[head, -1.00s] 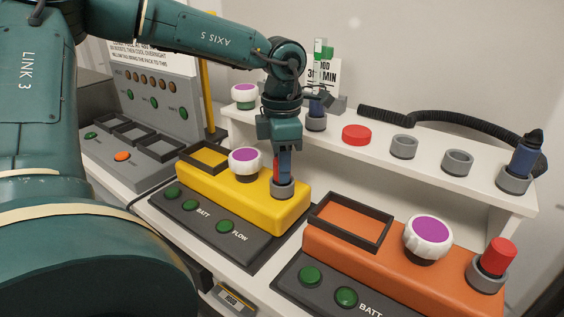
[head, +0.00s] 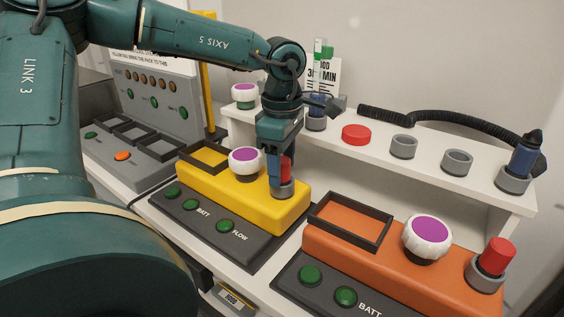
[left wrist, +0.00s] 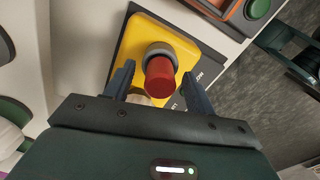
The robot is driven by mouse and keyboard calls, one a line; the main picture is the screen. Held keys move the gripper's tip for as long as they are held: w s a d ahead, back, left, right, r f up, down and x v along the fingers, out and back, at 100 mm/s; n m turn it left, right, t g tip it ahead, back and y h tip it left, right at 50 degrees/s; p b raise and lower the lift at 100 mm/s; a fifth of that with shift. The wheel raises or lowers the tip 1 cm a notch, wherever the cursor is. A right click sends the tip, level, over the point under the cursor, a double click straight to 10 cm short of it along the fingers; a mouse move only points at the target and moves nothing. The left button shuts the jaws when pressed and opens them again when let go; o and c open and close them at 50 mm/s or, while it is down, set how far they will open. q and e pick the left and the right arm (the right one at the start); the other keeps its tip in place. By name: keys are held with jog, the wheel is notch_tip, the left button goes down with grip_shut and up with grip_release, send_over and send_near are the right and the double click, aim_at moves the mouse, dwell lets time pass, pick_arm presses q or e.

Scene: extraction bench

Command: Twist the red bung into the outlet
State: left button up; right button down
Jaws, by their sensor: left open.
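My left gripper (head: 279,172) points down over the yellow unit (head: 240,199), its fingers on either side of a red bung (head: 286,170). The bung stands upright in the grey ring-shaped outlet (head: 282,190) at the unit's right end. In the left wrist view the red bung (left wrist: 160,82) sits between the two open fingers, with small gaps beside it, and the grey outlet (left wrist: 158,49) shows behind it. How deep the bung sits cannot be told. My right gripper is not in view.
An orange unit (head: 400,268) on the right has its own red bung (head: 498,257) in a grey ring. A white shelf (head: 380,142) behind carries grey rings, a red disc (head: 356,134) and a blue piece (head: 524,158). A purple-topped knob (head: 245,160) stands close left of my gripper.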

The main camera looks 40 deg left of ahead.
pick_arm(q)
notch_tip(320, 180, up, 13)
jog(key=shift+p, duration=0.4)
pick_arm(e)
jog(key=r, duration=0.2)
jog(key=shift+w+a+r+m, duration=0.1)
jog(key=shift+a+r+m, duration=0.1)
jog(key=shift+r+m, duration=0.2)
pick_arm(q)
jog(key=shift+r, duration=0.1)
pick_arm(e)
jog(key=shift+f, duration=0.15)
